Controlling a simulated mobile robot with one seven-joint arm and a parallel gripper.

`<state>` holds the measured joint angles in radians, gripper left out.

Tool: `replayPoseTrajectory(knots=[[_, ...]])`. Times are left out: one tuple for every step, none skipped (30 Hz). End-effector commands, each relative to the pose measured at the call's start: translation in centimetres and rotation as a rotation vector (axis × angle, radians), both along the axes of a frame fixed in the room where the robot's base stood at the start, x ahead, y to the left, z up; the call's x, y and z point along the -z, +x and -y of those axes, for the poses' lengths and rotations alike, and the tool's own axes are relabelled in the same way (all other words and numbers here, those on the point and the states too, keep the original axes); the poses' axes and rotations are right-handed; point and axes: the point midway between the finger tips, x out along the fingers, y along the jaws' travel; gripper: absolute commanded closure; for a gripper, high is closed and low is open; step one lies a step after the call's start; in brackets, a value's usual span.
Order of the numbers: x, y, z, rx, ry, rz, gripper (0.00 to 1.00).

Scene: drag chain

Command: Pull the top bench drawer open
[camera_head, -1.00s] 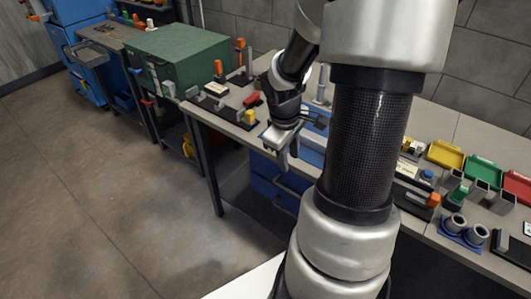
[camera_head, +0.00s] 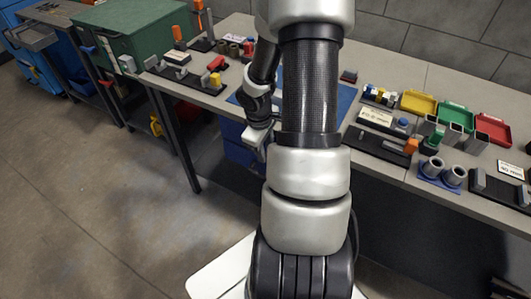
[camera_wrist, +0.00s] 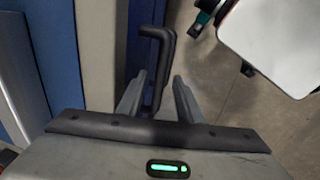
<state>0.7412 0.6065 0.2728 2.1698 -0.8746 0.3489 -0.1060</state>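The blue bench drawers (camera_head: 238,148) hang under the left part of the bench, partly hidden behind my arm. My gripper (camera_head: 257,140) is low at the bench's front edge, in front of these drawers. In the wrist view a black bar handle (camera_wrist: 166,38) stands out beside a blue drawer front (camera_wrist: 132,45). My gripper (camera_wrist: 157,88) is open there, with one finger on each side of the handle bar. I cannot tell whether either finger touches it. Which drawer the handle belongs to is not clear, and the drawer looks closed.
The bench top (camera_head: 235,27) carries a blue mat (camera_head: 346,97), colored bins (camera_head: 452,115) and several fixtures. A green cabinet (camera_head: 135,32) stands at the left. The floor (camera_head: 90,210) in front of the bench is clear.

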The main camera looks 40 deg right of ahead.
Motion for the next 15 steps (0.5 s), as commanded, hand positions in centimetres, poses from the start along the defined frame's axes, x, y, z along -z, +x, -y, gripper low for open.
replayPoseTrajectory(knots=[[0.45, 0.04, 0.07, -0.001, 0.000, 0.000, 0.67], [0.58, 0.04, 0.10, 0.000, 0.000, 0.000, 0.67], [0.71, 0.05, 0.14, 0.001, 0.000, 0.000, 0.67], [0.76, 0.04, 0.15, 0.001, 0.000, 0.000, 0.67], [0.80, 0.04, 0.16, 0.001, 0.000, 0.000, 0.67], [0.82, 0.04, 0.17, 0.002, 0.000, 0.000, 0.67], [0.81, 0.04, 0.17, 0.002, 0.000, 0.000, 0.67], [0.80, 0.04, 0.17, 0.001, 0.000, 0.000, 0.67], [0.79, 0.04, 0.18, 0.001, 0.000, 0.000, 0.67], [0.78, 0.04, 0.18, 0.001, 0.000, 0.000, 0.67], [0.78, 0.04, 0.17, 0.001, 0.000, 0.000, 0.67], [0.78, 0.04, 0.18, 0.001, 0.000, 0.000, 0.69], [0.78, 0.04, 0.17, 0.001, 0.000, 0.000, 0.74], [0.77, 0.04, 0.16, 0.001, 0.000, 0.000, 0.79], [0.77, 0.04, 0.16, 0.001, 0.000, 0.000, 0.86]])
